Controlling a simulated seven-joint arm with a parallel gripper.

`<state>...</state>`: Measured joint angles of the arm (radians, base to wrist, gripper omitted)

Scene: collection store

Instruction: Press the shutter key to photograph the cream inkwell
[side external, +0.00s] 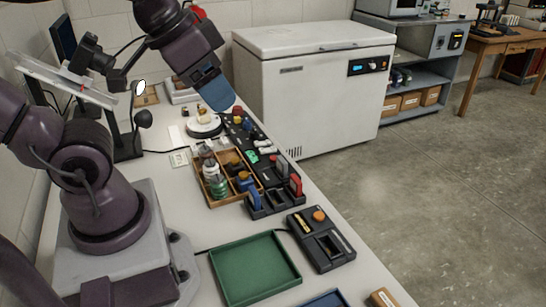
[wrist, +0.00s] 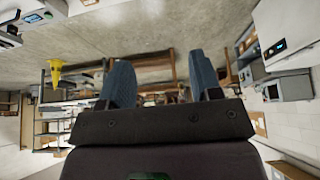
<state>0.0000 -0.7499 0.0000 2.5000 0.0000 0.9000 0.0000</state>
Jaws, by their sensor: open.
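My gripper (side external: 214,92) hangs over the back of the bench in the side view, its blue fingers pointing down and right. In the wrist view my gripper (wrist: 162,80) shows two blue fingers spread apart with nothing between them. A round white turntable-like stand (side external: 203,129) sits below the gripper with a small pale object on it; I cannot tell whether this is the cream inkwell. A small white plate with dark marks (side external: 179,159) lies on the bench to its lower left; I cannot confirm that it is the shutter key. The gripper is apart from both.
A wooden divided tray (side external: 229,202) with bottles stands mid-bench, beside black racks of small coloured items. A black device with an orange knob (side external: 321,240) and a green tray (side external: 238,290) are nearer. A camera-like stand (side external: 128,150) rises at left. A white freezer (side external: 310,90) stands beyond the bench.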

